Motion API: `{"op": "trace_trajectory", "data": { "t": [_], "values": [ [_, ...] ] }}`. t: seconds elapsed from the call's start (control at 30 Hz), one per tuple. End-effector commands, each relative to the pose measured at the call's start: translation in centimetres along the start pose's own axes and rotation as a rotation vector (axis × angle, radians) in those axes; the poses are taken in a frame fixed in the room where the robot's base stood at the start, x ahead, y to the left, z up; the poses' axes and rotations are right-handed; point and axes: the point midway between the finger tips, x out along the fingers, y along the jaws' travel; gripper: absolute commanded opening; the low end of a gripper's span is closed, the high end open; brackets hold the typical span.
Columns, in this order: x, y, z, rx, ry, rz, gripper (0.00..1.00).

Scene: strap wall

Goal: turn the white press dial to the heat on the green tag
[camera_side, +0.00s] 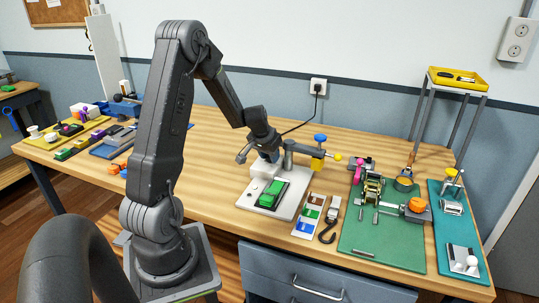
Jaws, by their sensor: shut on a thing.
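The press stands mid-table, with a white base plate (284,211), a white block (264,169) at its back and a green block (271,194) on the plate. My gripper (268,157) points down over the white block. It appears shut on the white press dial, which the jaws mostly hide; its pointer and marks are too small to read.
A green mat (365,240) with strap hardware is further right. Small parts crowd the left end.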

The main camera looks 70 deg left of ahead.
Motion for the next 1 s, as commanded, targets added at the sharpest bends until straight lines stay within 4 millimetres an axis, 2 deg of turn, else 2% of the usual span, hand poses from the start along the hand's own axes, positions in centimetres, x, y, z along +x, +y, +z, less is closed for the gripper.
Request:
{"op": "trace_trajectory", "data": {
  "t": [0.27,1.0],
  "values": [
    [-0.01,0.10,0.00,-0.037,-0.003,-0.016,0.10],
    [0.05,0.33,0.05,-0.336,-0.005,-0.140,0.10]
  ]
}}
